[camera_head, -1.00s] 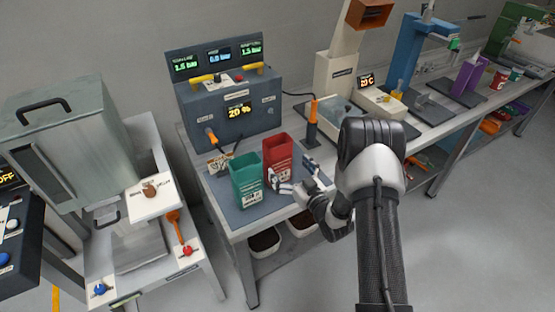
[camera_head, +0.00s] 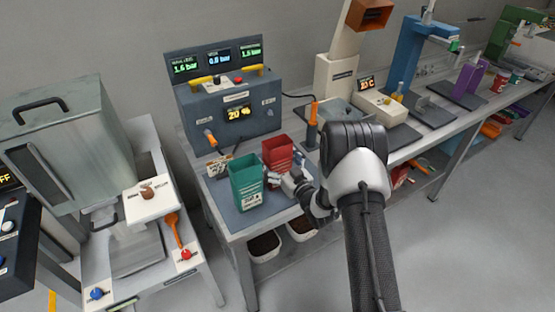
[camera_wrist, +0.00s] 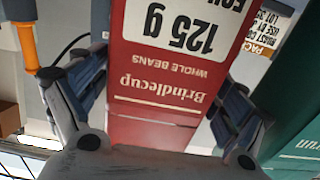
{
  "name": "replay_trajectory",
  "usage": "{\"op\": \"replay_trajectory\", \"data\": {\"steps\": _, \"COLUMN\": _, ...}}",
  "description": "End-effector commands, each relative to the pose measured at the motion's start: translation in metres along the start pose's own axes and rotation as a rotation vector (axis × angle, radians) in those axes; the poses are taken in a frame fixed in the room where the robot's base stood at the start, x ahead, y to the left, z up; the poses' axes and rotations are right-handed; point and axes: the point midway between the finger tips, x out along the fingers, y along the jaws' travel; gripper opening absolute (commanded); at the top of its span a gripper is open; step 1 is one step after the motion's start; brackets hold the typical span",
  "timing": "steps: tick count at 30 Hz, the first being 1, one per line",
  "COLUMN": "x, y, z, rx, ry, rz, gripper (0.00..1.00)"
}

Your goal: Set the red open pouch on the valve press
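The red open pouch (camera_head: 277,152) stands upright on the grey-blue mat, just behind and right of the teal pouch (camera_head: 245,181). In the wrist view the red pouch (camera_wrist: 165,75) fills the middle, its white 125 g label upside down. My gripper (camera_head: 287,176) is low at the pouch's near right side. In the wrist view my gripper (camera_wrist: 160,100) has one finger on each side of the pouch, spread apart; firm contact is not clear. Several bench machines stand along the table, including a blue press (camera_head: 408,55) and a purple one (camera_head: 472,78); I cannot read which is the valve press.
A dark gauge box (camera_head: 230,112) stands behind the pouches. An orange-handled tool (camera_head: 313,115) stands upright to their right, close to my arm. The teal pouch is close on the left. A metal cabinet (camera_head: 70,140) stands further left. Bins (camera_head: 264,246) sit below the table.

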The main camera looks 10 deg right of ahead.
Motion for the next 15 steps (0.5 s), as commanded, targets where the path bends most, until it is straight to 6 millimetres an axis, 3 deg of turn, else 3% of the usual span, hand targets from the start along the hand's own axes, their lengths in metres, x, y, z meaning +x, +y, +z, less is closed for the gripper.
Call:
{"op": "replay_trajectory", "data": {"steps": 11, "x": -0.0003, "y": -0.0001, "z": 0.0002, "rx": 0.0, "ry": 0.0, "rz": 0.0, "gripper": 0.61}}
{"op": "replay_trajectory", "data": {"steps": 15, "x": -0.0002, "y": 0.0, "z": 0.0001, "rx": 0.0, "ry": 0.0, "rz": 0.0, "gripper": 0.61}}
